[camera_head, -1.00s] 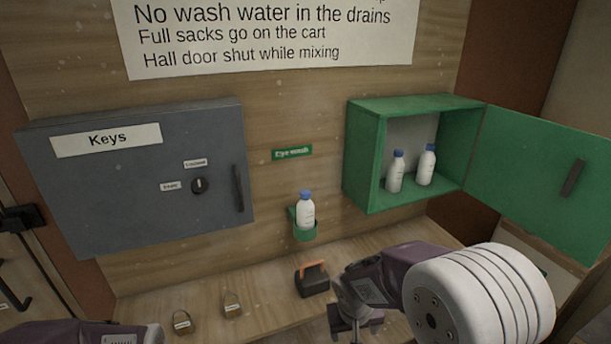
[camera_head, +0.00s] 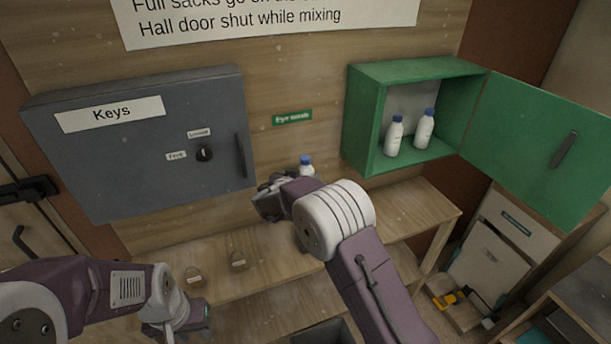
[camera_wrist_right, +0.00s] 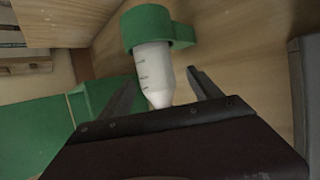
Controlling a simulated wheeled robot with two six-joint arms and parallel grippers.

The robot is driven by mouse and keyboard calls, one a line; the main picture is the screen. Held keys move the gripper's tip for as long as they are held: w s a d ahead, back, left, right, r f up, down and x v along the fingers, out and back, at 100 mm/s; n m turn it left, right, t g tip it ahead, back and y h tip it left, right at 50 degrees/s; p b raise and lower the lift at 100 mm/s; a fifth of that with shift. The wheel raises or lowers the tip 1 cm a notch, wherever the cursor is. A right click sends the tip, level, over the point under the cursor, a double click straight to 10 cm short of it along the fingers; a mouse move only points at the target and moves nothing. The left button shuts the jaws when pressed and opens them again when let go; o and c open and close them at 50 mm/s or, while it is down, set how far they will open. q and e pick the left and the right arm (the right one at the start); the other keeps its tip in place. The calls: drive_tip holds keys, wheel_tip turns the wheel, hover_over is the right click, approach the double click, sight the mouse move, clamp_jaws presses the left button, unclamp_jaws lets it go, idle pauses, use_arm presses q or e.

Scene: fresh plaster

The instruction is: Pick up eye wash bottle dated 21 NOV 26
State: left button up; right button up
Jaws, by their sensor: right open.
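A white eye wash bottle with a blue cap (camera_head: 305,160) stands in the wall holder; in the head view my right arm hides most of it. The right wrist view shows its white body (camera_wrist_right: 151,68) in the green holder (camera_wrist_right: 150,28), with the cap hidden. My right gripper (camera_head: 266,199) is open, its fingers (camera_wrist_right: 163,91) on either side of the bottle with gaps showing. Two similar bottles, the left one (camera_head: 394,137) and the right one (camera_head: 425,130), stand in the open green cabinet (camera_head: 364,120). No date is readable. My left gripper (camera_head: 182,322) is low at left, its jaws unclear.
The grey Keys cabinet (camera_head: 140,150) is shut on the wall at left. The green cabinet's door (camera_head: 540,145) stands open to the right.

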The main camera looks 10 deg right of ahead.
drive_tip(key=shift+w+f, duration=0.1)
drive_tip(key=shift+w, duration=0.05)
drive_tip(key=p, duration=0.1)
drive_tip(key=w+d+p, duration=0.1)
drive_tip(key=shift+w+d+p, duration=0.2)
drive_tip(key=shift+w+p, duration=0.05)
drive_tip(key=shift+p, duration=0.1)
drive_tip(key=p+x, duration=0.1)
drive_tip(key=x, duration=0.2)
drive_tip(key=shift+f, duration=0.2)
drive_tip(key=shift+d+f, duration=0.1)
drive_tip(key=c, duration=0.9)
clamp_jaws()
drive_tip(key=shift+r, duration=0.45)
wheel_tip(320, 180, up, 9)
drive_tip(key=b, duration=0.2)
